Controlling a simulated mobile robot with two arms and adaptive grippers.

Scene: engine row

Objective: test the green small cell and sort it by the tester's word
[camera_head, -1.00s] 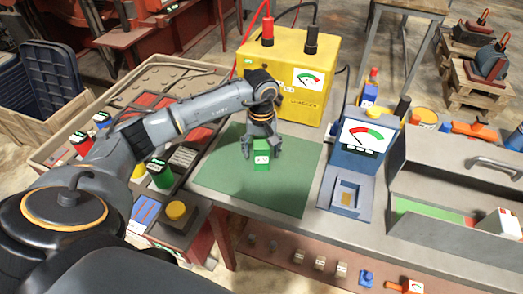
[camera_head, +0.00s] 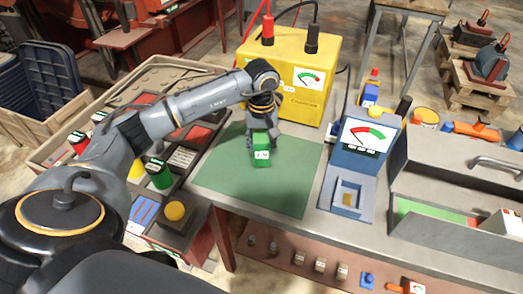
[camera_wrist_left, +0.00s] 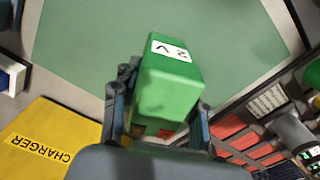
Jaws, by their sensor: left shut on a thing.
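The green small cell (camera_head: 260,150) is a green block with a white label. My left gripper (camera_head: 262,138) is shut on it and holds it over the green mat (camera_head: 230,180), seemingly a little above it. In the left wrist view the cell (camera_wrist_left: 168,90) sits between both fingers of the gripper (camera_wrist_left: 160,110), its label reading "2 V". The tester (camera_head: 365,148) is a blue-grey device with a red-to-green dial and an empty-looking slot (camera_head: 348,197) in front, to the right of the mat. The right gripper is out of view.
A yellow charger (camera_head: 285,75) with red and black leads stands behind the mat. An open grey box (camera_head: 445,215) with green and red sections is right of the tester. A parts tray (camera_head: 160,85) with other cells lies left. The mat's front is clear.

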